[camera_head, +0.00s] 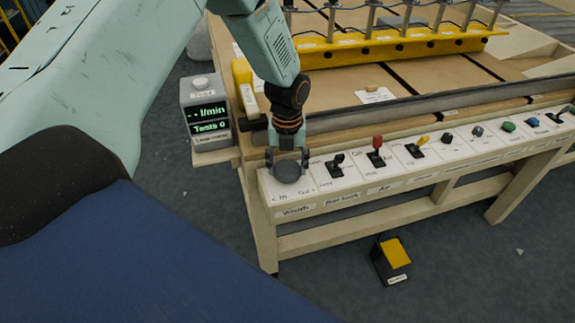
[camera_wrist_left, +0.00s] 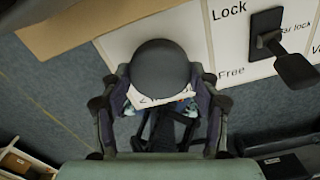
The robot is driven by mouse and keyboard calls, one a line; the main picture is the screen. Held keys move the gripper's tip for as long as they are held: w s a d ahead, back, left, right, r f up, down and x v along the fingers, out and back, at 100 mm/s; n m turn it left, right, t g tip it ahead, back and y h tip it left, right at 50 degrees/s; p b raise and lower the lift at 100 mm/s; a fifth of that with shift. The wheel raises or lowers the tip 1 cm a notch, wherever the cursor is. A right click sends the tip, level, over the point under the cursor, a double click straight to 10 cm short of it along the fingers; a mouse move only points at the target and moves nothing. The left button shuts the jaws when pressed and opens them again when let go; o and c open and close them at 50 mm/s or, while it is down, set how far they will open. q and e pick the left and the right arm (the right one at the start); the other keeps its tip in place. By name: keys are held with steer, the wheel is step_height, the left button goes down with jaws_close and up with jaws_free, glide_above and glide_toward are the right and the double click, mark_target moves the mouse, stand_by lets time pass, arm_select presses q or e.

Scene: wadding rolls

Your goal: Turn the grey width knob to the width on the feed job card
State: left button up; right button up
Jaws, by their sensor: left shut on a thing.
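The grey width knob (camera_head: 288,172) is a dark round knob at the left end of the white control panel, above the "Width" label and the "In" and "Out" marks. My left gripper (camera_head: 288,161) comes down on it from above and is shut around its sides. In the left wrist view the knob (camera_wrist_left: 160,68) shows as a dark round cap between the fingers of my left gripper (camera_wrist_left: 160,105). A pale piece with partly hidden writing shows just below the cap. I cannot make out the feed job card. My right gripper is out of view.
Right of the knob on the panel stand a black lever (camera_head: 337,165), a red-topped lever (camera_head: 377,150) and several more coloured controls. A tester box (camera_head: 206,112) reading "Tests 0" stands left. A yellow foot pedal (camera_head: 396,253) lies on the floor. A small card (camera_head: 374,95) lies on the bed.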

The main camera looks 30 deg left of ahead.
mark_target(287, 168)
arm_select(q)
steer(key=shift+w+r+m, duration=0.1)
steer(key=shift+w+m, duration=0.05)
steer(key=shift+m, duration=0.15)
steer(key=o, duration=1.2)
step_height(287, 168, up, 12)
steer(key=shift+f, duration=0.1)
stand_by(0.7)
step_height(287, 168, down, 12)
steer(key=shift+f, duration=0.1)
stand_by(0.5)
